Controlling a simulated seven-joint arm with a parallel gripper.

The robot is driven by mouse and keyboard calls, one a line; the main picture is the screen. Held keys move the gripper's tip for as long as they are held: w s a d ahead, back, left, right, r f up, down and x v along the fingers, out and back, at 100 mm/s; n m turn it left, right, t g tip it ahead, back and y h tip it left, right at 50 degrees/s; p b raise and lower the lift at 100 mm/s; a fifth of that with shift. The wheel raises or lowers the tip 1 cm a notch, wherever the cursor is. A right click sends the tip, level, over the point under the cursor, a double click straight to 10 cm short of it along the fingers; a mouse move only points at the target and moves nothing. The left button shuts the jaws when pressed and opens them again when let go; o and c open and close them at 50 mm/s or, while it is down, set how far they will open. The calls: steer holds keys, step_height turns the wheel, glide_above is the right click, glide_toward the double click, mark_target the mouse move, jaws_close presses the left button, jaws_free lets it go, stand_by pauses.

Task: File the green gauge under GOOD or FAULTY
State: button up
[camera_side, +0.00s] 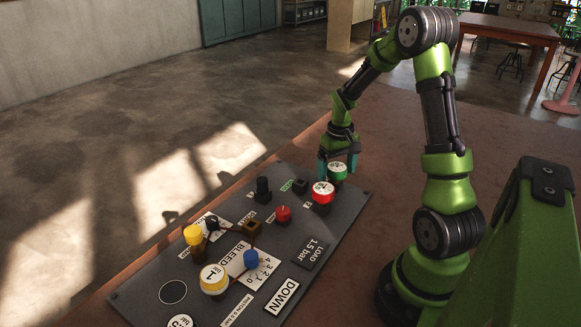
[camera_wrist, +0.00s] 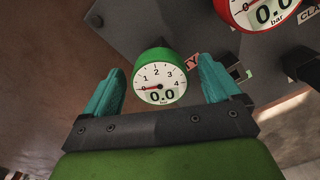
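The green gauge (camera_side: 337,172) stands at the far right end of the dark panel (camera_side: 150,285). In the wrist view the green gauge (camera_wrist: 160,75) has a white dial, its red needle at 0 and its readout 0.0 bar. My gripper (camera_side: 338,163) is at the gauge, pointing down. In the wrist view my gripper (camera_wrist: 160,68) is open, one teal finger on each side of the gauge with gaps between. A small green label (camera_side: 287,185) is too small to read.
A red gauge (camera_side: 323,190) stands close beside the green one; it reads 0.0 in the wrist view (camera_wrist: 262,10). A black knob (camera_side: 263,190), red knob (camera_side: 283,213), blue knob (camera_side: 251,258), yellow gauge (camera_side: 213,279) and yellow knob (camera_side: 193,235) stand on the panel.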

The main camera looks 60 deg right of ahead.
mark_target(337, 167)
steer(key=shift+r, duration=2.5)
step_height(337, 167, up, 17)
